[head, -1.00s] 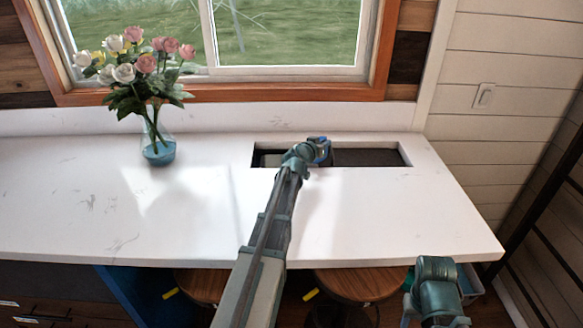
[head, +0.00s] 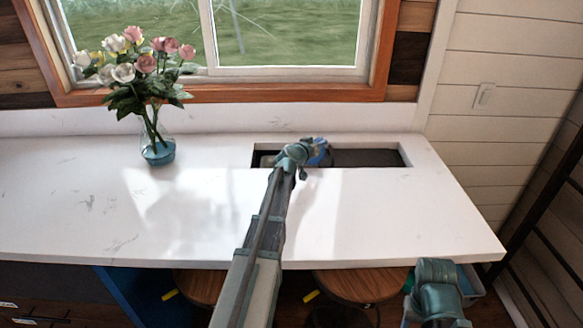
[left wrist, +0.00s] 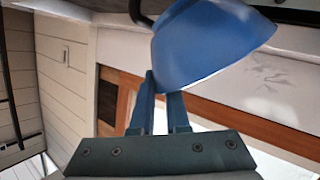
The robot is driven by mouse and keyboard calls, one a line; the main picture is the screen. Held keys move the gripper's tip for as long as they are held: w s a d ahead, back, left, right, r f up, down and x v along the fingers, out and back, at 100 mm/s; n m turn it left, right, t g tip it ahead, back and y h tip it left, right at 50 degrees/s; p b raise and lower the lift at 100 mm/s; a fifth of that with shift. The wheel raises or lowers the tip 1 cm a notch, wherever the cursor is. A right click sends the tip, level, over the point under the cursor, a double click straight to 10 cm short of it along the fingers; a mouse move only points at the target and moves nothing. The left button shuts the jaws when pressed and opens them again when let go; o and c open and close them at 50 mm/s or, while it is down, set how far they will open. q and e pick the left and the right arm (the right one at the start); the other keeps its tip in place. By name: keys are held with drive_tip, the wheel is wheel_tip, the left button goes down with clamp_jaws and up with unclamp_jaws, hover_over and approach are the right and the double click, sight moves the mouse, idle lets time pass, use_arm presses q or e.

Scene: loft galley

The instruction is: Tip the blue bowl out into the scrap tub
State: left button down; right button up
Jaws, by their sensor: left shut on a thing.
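The blue bowl (head: 321,153) is held by my left gripper over the dark recess at the back of the counter. In the head view my wrist hides most of it. In the left wrist view the bowl (left wrist: 208,42) is large and tilted, its smooth blue outside showing and its rim cut by the top edge. My left gripper (left wrist: 160,88) is shut on the bowl's edge. I cannot see what the bowl holds. I cannot make out the scrap tub for certain; the recess is partly hidden behind my arm. My right arm shows at the lower right, its fingers out of view.
The recess (head: 370,158) is cut into the white counter (head: 380,215). A glass vase (head: 158,150) of pink and white roses stands left. Wooden stools (head: 361,285) and a pale bin (head: 470,281) are below the front edge. The middle of the counter is clear.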

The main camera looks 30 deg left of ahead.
use_arm(q)
drive_tip(key=shift+a, duration=0.2)
drive_tip(key=shift+s+a+r+n+h, duration=0.15)
drive_tip(key=shift+a+r+n+h, duration=0.15)
drive_tip(key=shift+a+r+n, duration=0.45)
idle(0.4)
drive_tip(key=shift+s+a+f+n+t+h+b, duration=0.15)
drive_tip(key=shift+a+f+n+t+h+b, duration=0.25)
drive_tip(key=shift+a+n, duration=0.3)
idle(0.5)
drive_tip(key=shift+s+a+r+n+t, duration=0.15)
drive_tip(key=shift+a+r+n+t, duration=0.2)
drive_tip(key=shift+a+n, duration=0.4)
idle(0.6)
drive_tip(key=shift+a+f+b, duration=0.15)
drive_tip(key=shift+a+b, duration=0.1)
drive_tip(key=shift+b, duration=0.05)
drive_tip(key=shift+s+a+f+n+b, duration=0.2)
drive_tip(key=shift+a+n+b, duration=0.2)
drive_tip(key=shift+a, duration=0.15)
drive_tip(key=shift+s+a+f+n+b, duration=0.1)
drive_tip(key=shift+a+f+n+b, duration=0.1)
drive_tip(key=shift+a+n+b, duration=0.25)
drive_tip(key=shift+s+a+r+n+t+h+b, duration=0.15)
drive_tip(key=shift+a+n+t+h+b, duration=0.3)
drive_tip(key=shift+a+n, duration=0.7)
idle(0.8)
